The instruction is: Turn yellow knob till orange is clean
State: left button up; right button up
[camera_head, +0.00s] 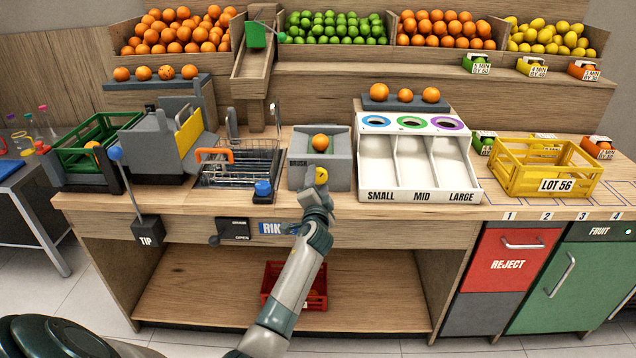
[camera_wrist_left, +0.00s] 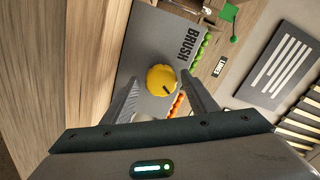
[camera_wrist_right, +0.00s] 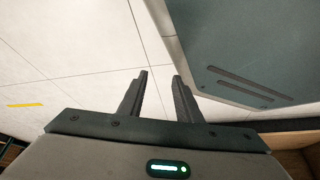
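The grey brush box (camera_head: 299,173) stands on the counter, with an orange (camera_head: 320,142) in its top recess. Its front carries the yellow knob (camera_head: 321,176). In the left wrist view the knob (camera_wrist_left: 161,80) is round with a dark mark, beside the word BRUSH. My left gripper (camera_wrist_left: 161,78) is open, with a fingertip on either side of the knob; I cannot tell whether they touch it. In the head view my left gripper (camera_head: 320,188) is just in front of the box. My right gripper (camera_wrist_right: 161,76) is open and empty above the tiled floor.
A wire basket (camera_head: 240,165) and a blue button (camera_head: 263,188) are left of the box. A white sorting tray (camera_head: 375,180) is right of it, then a yellow crate (camera_head: 510,182). A tip lever (camera_head: 130,185) stands at the counter's front left.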

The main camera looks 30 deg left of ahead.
jog(key=shift+w+r, duration=0.1)
jog(key=shift+w, duration=0.1)
pick_arm(q)
jog(key=shift+s+d, duration=0.1)
jog(key=shift+s+d, duration=0.25)
jog(key=shift+s, duration=0.15)
jog(key=b+v, duration=0.2)
jog(key=v, duration=1.4)
pick_arm(e)
jog(key=w+a+r+t, duration=0.2)
jog(key=w+a, duration=0.1)
jog(key=w, duration=0.3)
jog(key=shift+w+r+y, duration=0.25)
jog(key=shift+y, duration=0.05)
pick_arm(q)
jog(key=shift+s+d, duration=0.1)
pick_arm(e)
jog(key=shift+s+f, duration=0.1)
jog(key=shift+s, duration=0.05)
pick_arm(q)
jog(key=shift+f, duration=0.1)
pick_arm(e)
jog(key=shift+d, duration=0.15)
